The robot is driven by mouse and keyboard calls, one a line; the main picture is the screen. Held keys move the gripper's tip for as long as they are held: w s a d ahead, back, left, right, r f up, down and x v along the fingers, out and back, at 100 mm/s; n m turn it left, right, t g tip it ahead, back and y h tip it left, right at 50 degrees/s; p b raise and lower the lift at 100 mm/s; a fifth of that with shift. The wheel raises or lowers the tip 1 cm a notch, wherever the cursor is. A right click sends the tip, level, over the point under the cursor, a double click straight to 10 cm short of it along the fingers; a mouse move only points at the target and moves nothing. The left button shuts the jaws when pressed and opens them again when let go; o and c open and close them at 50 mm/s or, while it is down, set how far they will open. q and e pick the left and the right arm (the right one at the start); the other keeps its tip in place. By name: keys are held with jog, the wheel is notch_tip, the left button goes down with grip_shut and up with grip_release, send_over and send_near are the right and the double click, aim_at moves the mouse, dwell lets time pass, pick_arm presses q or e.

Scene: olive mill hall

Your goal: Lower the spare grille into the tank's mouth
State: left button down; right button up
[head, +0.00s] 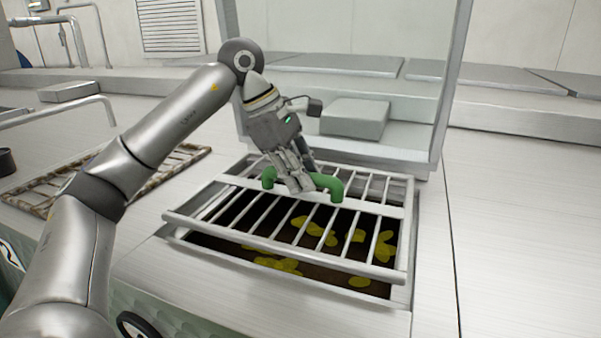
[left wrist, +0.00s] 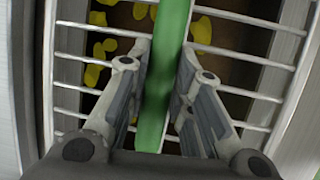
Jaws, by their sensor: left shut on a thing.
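The spare grille (head: 287,246) is a clean metal frame with parallel bars and a green handle (head: 327,186) on its cross strip. My left gripper (head: 300,187) is shut on the green handle; in the left wrist view the fingers (left wrist: 160,95) sit either side of the green bar (left wrist: 172,50). The grille lies over the tank's mouth (head: 385,289), a rectangular opening with dark liquid and yellow patches below. Its near edge looks slightly raised above the opening's near rim, with a gap showing. Whether its far edge touches the rim, I cannot tell. My right gripper is not in view.
A dirty brown grille (head: 45,190) lies on the metal top to the left, behind my left arm. A grey block (head: 354,118) stands behind the mouth, within an upright metal frame (head: 452,85). The metal top right of the mouth (head: 510,240) is clear.

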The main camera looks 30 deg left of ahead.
aim_at(302, 194)
pick_arm(q)
jog(key=shift+w+f+b, duration=0.1)
jog(key=shift+f+b, duration=1.15)
jog(key=shift+f, duration=0.7)
jog(key=c, duration=1.2)
grip_release()
jog(key=shift+d, duration=0.1)
jog(key=shift+f, duration=0.2)
jog(key=v, duration=1.2)
jog(key=shift+r, duration=0.15)
